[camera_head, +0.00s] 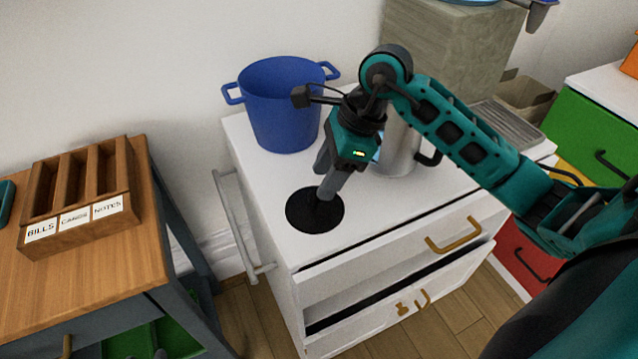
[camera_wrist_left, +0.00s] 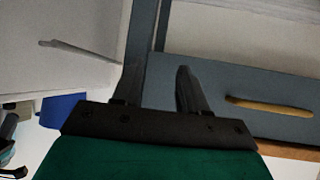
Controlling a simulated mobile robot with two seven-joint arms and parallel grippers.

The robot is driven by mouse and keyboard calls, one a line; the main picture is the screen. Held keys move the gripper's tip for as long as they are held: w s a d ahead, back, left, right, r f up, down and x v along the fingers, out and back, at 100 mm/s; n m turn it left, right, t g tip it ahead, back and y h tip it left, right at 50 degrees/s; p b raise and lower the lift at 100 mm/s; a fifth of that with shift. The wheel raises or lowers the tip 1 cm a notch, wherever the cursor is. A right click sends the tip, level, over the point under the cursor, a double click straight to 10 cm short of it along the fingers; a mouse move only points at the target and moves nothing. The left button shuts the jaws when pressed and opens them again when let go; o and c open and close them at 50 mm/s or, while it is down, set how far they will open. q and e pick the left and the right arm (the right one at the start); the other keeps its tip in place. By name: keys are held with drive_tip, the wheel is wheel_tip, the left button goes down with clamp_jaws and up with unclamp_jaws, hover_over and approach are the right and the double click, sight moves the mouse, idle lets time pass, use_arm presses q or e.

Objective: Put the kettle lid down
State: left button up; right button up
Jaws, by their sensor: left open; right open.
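The kettle lid, a flat black disc (camera_head: 298,217), lies on the white cabinet top near its front left corner. The kettle (camera_head: 401,150), a grey metal body with a black handle, stands behind my right arm, partly hidden. My left gripper (camera_wrist_left: 160,72) shows in the left wrist view, open and empty, in front of a grey-blue drawer front.
A blue pot (camera_head: 281,105) stands at the cabinet's back left. A grey ridged tray (camera_head: 506,124) lies at its right. The white cabinet (camera_head: 262,185) has a drawer partly open. A wooden sorter (camera_head: 80,230) sits on the left table. Bare top surrounds the lid.

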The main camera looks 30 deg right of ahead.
drive_tip(key=v, duration=0.8)
drive_tip(key=shift+s+f, duration=0.1)
